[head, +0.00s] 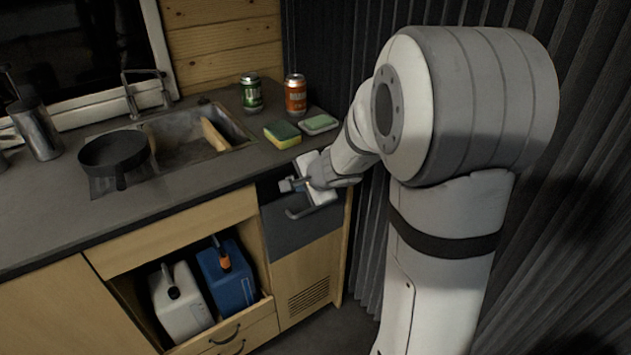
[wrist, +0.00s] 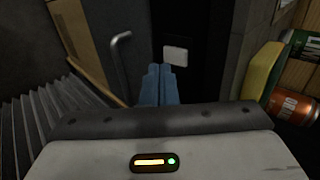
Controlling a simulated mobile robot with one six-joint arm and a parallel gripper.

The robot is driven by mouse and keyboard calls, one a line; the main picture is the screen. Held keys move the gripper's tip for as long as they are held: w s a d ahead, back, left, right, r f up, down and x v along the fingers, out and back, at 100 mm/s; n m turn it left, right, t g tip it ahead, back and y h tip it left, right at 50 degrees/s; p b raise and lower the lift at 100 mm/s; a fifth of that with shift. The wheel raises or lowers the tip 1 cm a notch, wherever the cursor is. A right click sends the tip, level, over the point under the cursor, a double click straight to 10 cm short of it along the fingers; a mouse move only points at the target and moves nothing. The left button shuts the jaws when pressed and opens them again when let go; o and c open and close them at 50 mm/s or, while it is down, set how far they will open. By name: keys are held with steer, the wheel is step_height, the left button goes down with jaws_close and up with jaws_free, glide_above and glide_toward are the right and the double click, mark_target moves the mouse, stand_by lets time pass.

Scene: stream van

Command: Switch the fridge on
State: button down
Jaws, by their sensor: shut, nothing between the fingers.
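The fridge (head: 290,232) is a dark grey front with a bar handle (head: 299,211), set under the counter. In the wrist view its handle (wrist: 120,65) stands left of my fingers. A pale square plate (wrist: 175,56), which looks like a switch, sits on a black panel (wrist: 196,80) just beyond and slightly right of the fingertips. My gripper (head: 287,185) is in front of the upper fridge front. Its blue fingers (wrist: 158,72) are together and empty. I cannot tell whether they touch the panel.
On the counter (head: 230,165) above stand a green can (head: 251,93), an orange can (head: 295,95), a yellow sponge (head: 283,134) and a pale green-white block (head: 318,124). A sink (head: 190,140) and black pan (head: 113,152) are left. A pleated curtain (head: 340,50) hangs at right.

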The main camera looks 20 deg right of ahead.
steer(key=p+v, duration=0.3)
steer(key=v, duration=0.8)
steer(key=shift+s, duration=0.35)
steer(key=shift+d+f, duration=0.1)
steer(key=f+b, duration=0.1)
steer(key=s+f+t+b, duration=0.1)
steer(key=f+b, duration=0.1)
steer(key=shift+s+d+t+y, duration=0.25)
steer(key=shift+s+t+y, duration=0.05)
steer(key=shift+s+t, duration=0.1)
steer(key=shift+w, duration=0.15)
